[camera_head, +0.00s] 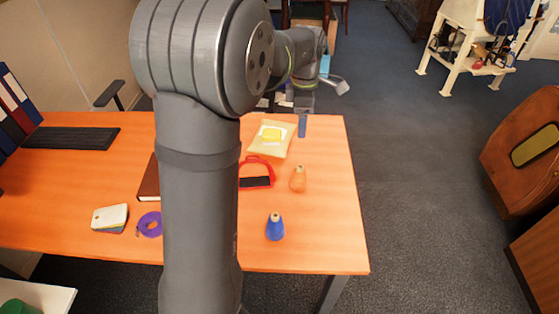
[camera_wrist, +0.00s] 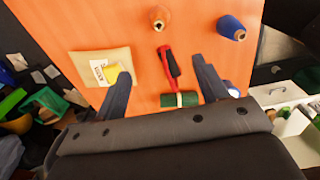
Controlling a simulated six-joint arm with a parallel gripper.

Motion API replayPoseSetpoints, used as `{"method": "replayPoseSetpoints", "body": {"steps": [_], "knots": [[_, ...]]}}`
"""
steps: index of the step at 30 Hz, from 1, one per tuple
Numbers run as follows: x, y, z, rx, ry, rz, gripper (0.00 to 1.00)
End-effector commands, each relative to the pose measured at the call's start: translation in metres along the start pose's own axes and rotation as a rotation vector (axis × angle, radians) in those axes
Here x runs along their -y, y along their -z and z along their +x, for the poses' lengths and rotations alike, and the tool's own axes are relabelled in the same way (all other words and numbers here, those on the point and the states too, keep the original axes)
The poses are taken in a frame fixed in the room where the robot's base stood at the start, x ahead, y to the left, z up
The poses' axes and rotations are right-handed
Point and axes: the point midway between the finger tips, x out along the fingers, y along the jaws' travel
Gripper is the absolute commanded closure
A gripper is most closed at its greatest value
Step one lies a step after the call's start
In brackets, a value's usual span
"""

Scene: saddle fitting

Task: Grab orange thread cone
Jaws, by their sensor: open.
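The orange thread cone (camera_head: 298,178) stands upright on the right part of the orange table, right of a red and black item. In the wrist view the orange thread cone (camera_wrist: 158,20) is at the top edge, beyond the fingertips. My gripper (camera_head: 303,125) is over the far right end of the table, past the cone in the head view, and apart from it. In the wrist view my gripper (camera_wrist: 160,67) has its two fingers wide apart with nothing held between them.
A blue cone (camera_head: 275,227) stands nearer the front edge. A padded envelope with a yellow piece (camera_head: 272,135) lies close to my gripper. The red and black item (camera_head: 257,172) lies left of the orange cone.

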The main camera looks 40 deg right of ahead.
Motion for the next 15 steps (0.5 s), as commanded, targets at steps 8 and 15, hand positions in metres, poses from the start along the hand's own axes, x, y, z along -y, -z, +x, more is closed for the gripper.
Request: {"method": "replayPoseSetpoints", "body": {"steps": [8, 15], "knots": [[0.006, -0.001, 0.012, -0.01, -0.035, 0.38, 0.33], [0.015, -0.002, 0.026, -0.042, -0.078, 0.9, 0.33]]}}
